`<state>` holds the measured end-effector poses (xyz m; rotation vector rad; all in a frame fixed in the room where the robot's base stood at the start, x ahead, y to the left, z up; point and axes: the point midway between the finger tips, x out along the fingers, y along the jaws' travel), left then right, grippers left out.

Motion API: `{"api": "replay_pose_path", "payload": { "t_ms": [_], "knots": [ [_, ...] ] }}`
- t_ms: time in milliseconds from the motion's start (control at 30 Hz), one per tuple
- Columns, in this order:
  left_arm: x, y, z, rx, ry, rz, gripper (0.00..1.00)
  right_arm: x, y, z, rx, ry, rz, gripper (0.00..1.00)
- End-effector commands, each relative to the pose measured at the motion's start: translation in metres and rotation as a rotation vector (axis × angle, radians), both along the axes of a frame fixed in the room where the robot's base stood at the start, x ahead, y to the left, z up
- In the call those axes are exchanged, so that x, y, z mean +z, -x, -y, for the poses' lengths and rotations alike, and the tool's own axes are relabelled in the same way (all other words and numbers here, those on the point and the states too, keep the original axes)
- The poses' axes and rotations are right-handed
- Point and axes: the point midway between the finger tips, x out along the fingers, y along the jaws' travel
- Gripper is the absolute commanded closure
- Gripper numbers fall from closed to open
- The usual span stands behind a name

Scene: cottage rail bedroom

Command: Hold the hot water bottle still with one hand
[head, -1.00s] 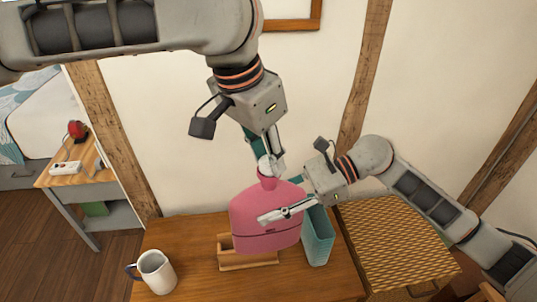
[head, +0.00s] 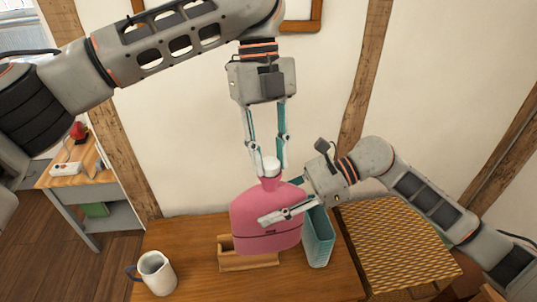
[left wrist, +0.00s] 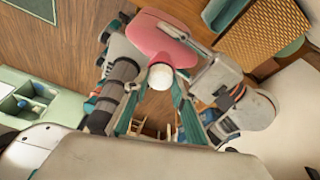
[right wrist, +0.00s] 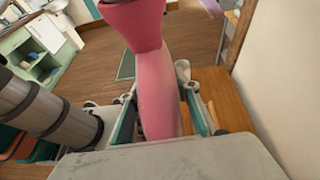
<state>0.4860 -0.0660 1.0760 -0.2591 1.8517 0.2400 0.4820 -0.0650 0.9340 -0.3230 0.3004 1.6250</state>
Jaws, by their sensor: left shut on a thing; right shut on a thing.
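The pink hot water bottle (head: 255,212) stands upright in a small wooden stand (head: 232,262) on the wooden table. Its white stopper (head: 271,167) sits at the top of the neck. My left gripper (head: 268,168) points straight down and is shut on the white stopper, with one finger on each side. The stopper also shows between its fingers in the left wrist view (left wrist: 160,76). My right gripper (head: 285,207) comes from the right and is shut on the bottle's body, below the neck. In the right wrist view the pink body (right wrist: 157,90) lies between the fingers.
A teal basket (head: 318,238) stands close to the bottle's right side. A white mug (head: 157,272) with a dark handle is at the table's front left. A woven-top surface (head: 395,240) lies right of the table. The wall is close behind.

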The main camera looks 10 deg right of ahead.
Motion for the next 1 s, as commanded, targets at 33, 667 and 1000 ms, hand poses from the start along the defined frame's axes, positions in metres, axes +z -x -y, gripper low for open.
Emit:
{"api": "replay_pose_path", "payload": {
  "t_ms": [33,667,1000],
  "knots": [
    [0.0004,-0.0003,0.0011,-0.075,-0.002,0.001,1.0,0.0023,0.0003,-0.0006,0.002,-0.003,0.002,1.0],
    [0.0005,-0.0008,0.0003,-0.223,0.001,-0.001,0.58,0.0025,0.0007,-0.0011,0.003,-0.004,0.003,1.0],
    [0.0017,-0.0057,0.0012,-0.211,-0.006,0.026,0.54,0.0024,0.0003,-0.0008,0.002,-0.003,0.002,1.0]
  ]
}}
